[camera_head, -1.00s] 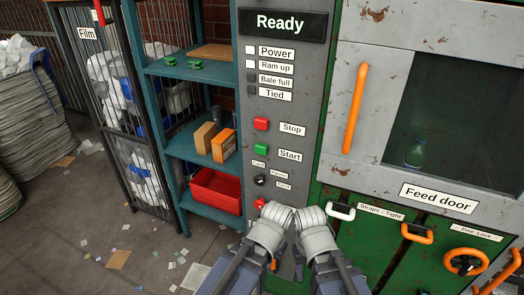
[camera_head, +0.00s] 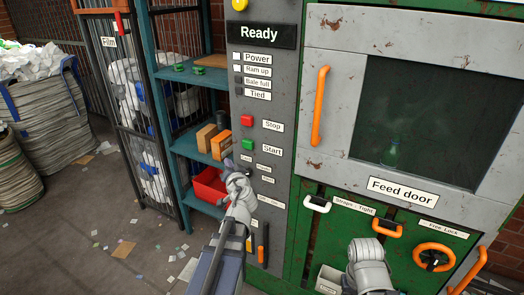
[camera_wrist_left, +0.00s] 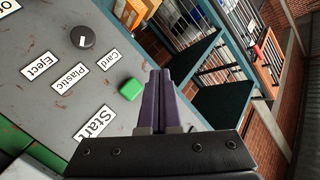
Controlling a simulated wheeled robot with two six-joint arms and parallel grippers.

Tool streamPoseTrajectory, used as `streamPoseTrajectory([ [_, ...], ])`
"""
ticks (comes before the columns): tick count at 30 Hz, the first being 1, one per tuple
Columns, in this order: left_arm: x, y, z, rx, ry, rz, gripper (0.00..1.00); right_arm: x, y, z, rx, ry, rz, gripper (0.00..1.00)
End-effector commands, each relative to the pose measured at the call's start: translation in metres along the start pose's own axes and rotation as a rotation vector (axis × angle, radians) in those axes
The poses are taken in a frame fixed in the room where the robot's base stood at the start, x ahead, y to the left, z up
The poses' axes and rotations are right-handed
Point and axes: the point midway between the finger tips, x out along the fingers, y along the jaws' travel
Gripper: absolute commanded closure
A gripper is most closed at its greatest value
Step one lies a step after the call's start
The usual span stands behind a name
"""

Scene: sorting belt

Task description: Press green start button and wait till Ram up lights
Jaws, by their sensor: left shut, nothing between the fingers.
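The green start button (camera_head: 247,145) sits on the grey control panel, left of the Start label (camera_head: 272,150). The display above reads Ready (camera_head: 260,33). The Ram up lamp (camera_head: 237,69) looks white, like the Power lamp (camera_head: 237,56) above it; the two lamps below are dark. My left gripper (camera_head: 228,163) is just below and left of the green button. In the left wrist view its shut, empty fingers (camera_wrist_left: 160,72) point past the green button (camera_wrist_left: 130,89), with the button beside them; contact cannot be told. My right gripper (camera_head: 366,243) is low before the green door, its fingers hidden.
The red stop button (camera_head: 246,120) is just above the green one. A black selector knob (camera_wrist_left: 82,37) is below it. A teal shelf (camera_head: 180,145) with a red bin (camera_head: 208,184) stands left of the panel. The feed door's orange handle (camera_head: 319,105) is at right.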

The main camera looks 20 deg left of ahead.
Motion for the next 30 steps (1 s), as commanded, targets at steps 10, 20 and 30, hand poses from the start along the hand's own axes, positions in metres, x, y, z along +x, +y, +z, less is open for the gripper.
streamPoseTrajectory([
  [10,0.002,-0.003,-0.001,0.005,0.013,-0.003,1.0,0.0,0.0,0.0,0.0,0.0,0.0,0.5],
  [20,0.009,0.002,-0.006,0.006,0.013,-0.002,1.0,0.0,0.0,0.0,0.0,0.0,0.0,0.5],
  [30,0.036,0.021,-0.026,0.005,0.012,-0.002,1.0,0.0,0.0,0.0,0.0,0.0,0.0,0.5],
])
